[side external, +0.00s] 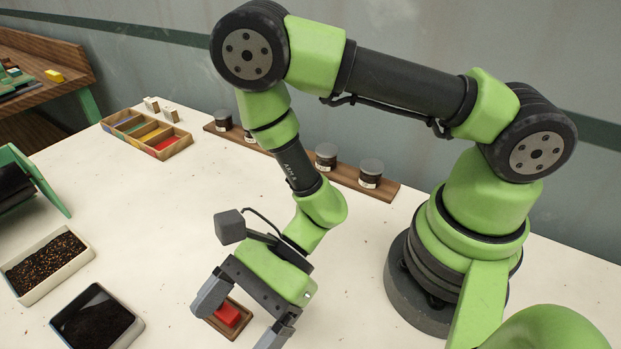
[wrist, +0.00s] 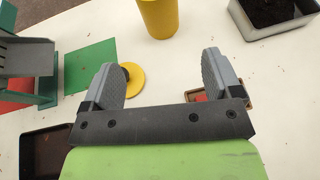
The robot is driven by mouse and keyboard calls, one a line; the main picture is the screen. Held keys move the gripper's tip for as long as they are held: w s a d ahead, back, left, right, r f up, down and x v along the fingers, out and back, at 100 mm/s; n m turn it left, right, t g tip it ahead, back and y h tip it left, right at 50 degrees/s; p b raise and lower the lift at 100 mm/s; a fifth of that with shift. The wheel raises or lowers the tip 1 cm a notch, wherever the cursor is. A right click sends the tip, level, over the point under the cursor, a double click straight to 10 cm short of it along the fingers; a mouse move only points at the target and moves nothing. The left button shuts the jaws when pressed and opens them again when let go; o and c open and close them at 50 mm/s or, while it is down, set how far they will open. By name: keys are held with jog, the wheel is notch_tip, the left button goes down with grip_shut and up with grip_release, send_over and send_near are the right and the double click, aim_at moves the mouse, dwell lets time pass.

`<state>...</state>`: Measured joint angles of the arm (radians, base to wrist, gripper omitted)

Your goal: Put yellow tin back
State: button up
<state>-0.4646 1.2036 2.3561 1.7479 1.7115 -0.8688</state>
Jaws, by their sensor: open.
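The yellow tin (wrist: 158,16) stands on the table at the top edge of the wrist view, its upper part cut off by the frame. A flat yellow disc (wrist: 136,82), perhaps a lid, lies on the table, partly covered by my left finger. A dark round piece shows at its edge. My gripper (wrist: 158,68) is open and empty, with bare table showing between its fingers and the tin beyond them. In the side external view my gripper (side external: 236,322) is low at the bottom, above the table. I cannot make out the yellow tin there.
A red block (side external: 228,313) sits in a small wooden tray under my gripper. A green mat (wrist: 90,65) lies left of the disc. Bins of grains (side external: 88,258) and dark material (side external: 138,327) stand left. A divided wooden box (side external: 186,143) and a jar rack (side external: 345,176) stand behind.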

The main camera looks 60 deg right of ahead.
jog(key=s+d+r+n+g, duration=0.1)
jog(key=d+r+n+g, duration=0.15)
jog(key=r+n, duration=0.4)
jog(key=s+d+r+n+g, duration=0.1)
jog(key=s+r+n+g, duration=0.2)
jog(key=r, duration=0.7)
jog(key=d+r+n+t+h, duration=0.3)
jog(key=d+r+t+h, duration=0.1)
jog(key=d, duration=0.4)
jog(key=d+r+n+t+h, duration=0.3)
jog(key=d+r+t+h, duration=0.1)
jog(key=d+t+h, duration=0.3)
jog(key=shift+s+d+r, duration=0.25)
jog(key=shift+s+d, duration=0.15)
jog(key=shift+d, duration=0.85)
